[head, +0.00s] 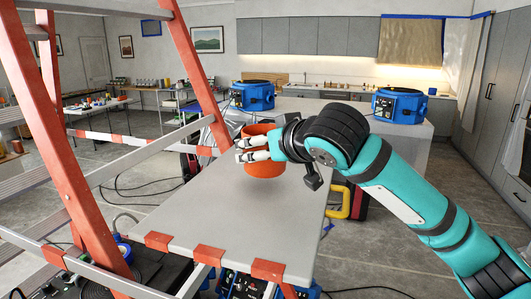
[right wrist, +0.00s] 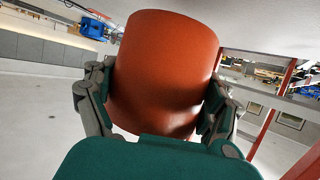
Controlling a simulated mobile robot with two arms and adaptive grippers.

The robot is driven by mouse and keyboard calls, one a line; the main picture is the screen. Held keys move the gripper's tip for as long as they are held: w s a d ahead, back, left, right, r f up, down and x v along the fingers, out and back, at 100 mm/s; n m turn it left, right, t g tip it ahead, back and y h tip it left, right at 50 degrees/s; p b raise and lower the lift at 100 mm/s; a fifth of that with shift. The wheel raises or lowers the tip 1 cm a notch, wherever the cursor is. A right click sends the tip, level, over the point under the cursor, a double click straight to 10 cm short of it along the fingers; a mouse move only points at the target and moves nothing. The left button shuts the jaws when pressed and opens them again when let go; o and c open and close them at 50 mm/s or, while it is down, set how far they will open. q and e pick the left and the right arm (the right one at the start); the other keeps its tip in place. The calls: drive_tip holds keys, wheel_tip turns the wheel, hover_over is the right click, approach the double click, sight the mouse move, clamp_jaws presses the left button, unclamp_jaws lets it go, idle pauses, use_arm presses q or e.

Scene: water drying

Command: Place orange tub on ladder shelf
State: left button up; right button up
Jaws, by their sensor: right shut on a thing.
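The orange tub (head: 265,168) is over the grey ladder shelf (head: 225,215) in the head view, near its far end. My right gripper (head: 245,150) is shut on the tub, its fingers at the tub's upper side. In the right wrist view the tub (right wrist: 165,70) fills the middle, with a finger of the gripper (right wrist: 158,110) on each side of it. A shadow shows on the shelf below the tub; I cannot tell for certain whether its base touches the shelf. My left gripper is not in view.
Orange ladder rails (head: 65,150) stand at the left of the shelf. Blue machines (head: 400,105) stand on a counter behind, another one (head: 253,95) beyond the tub. A yellow handle (head: 339,202) is right of the shelf. The near part of the shelf is clear.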

sight(266, 164)
drive_tip(key=shift+f, duration=0.25)
wheel_tip(266, 164, down, 2)
drive_tip(key=shift+f+p, duration=0.1)
drive_tip(key=shift+p, duration=0.95)
drive_tip(key=shift+f, duration=0.45)
drive_tip(key=o, duration=1)
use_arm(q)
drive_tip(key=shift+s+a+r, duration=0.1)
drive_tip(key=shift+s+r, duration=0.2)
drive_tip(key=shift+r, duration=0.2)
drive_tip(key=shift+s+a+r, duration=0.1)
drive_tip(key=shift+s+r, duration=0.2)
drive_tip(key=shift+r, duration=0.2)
